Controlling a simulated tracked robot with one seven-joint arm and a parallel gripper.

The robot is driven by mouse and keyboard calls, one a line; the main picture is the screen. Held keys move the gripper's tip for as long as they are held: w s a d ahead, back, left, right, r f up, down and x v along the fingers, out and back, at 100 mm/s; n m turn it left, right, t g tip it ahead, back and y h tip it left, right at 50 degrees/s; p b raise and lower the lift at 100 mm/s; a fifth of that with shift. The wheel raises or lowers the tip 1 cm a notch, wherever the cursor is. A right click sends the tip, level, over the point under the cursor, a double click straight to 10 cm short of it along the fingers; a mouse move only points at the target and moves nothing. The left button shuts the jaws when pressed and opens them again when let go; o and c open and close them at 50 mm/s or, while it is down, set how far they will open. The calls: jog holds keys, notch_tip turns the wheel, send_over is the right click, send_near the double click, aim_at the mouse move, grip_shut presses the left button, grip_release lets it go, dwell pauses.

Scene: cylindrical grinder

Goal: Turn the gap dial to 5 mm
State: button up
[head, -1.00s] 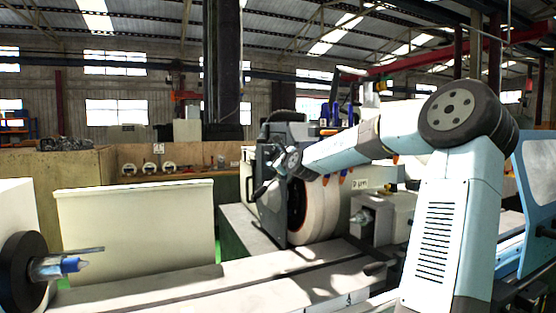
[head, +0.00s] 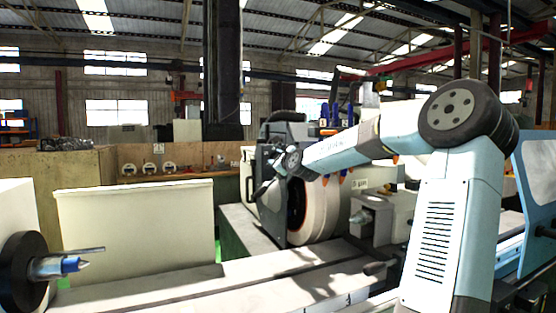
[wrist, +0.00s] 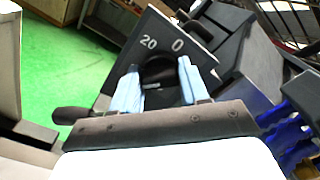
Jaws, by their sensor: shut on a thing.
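The gap dial (wrist: 158,70) is a round black knob on a dark plate (wrist: 196,57) in the wrist view. White marks "20" and "0" show on the plate beyond the knob; other marks are hidden or out of sight. My gripper (wrist: 157,88) has its two pale blue fingers on either side of the knob and is shut on it. A small light mark shows low on the knob, but I cannot read which value it points to. In the head view my gripper (head: 264,190) reaches the grey grinder housing, and the dial is hidden there.
The grinding wheel guard (head: 325,210) stands right beside my gripper in the head view. A workhead with a black chuck (head: 22,272) is at the lower left. A cream panel (head: 135,235) stands behind the machine bed. Green floor (wrist: 75,75) shows left of the dial.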

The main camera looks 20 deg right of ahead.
jog(key=shift+n, duration=0.3)
jog(key=n, duration=1.9)
jog(key=f+n, duration=0.1)
jog(key=n, duration=0.8)
jog(key=shift+d+f+n, duration=0.1)
jog(key=shift+d+n, duration=0.05)
jog(key=shift+n, duration=0.45)
jog(key=o, duration=1)
jog(key=shift+d, duration=0.1)
jog(key=shift+o, duration=0.2)
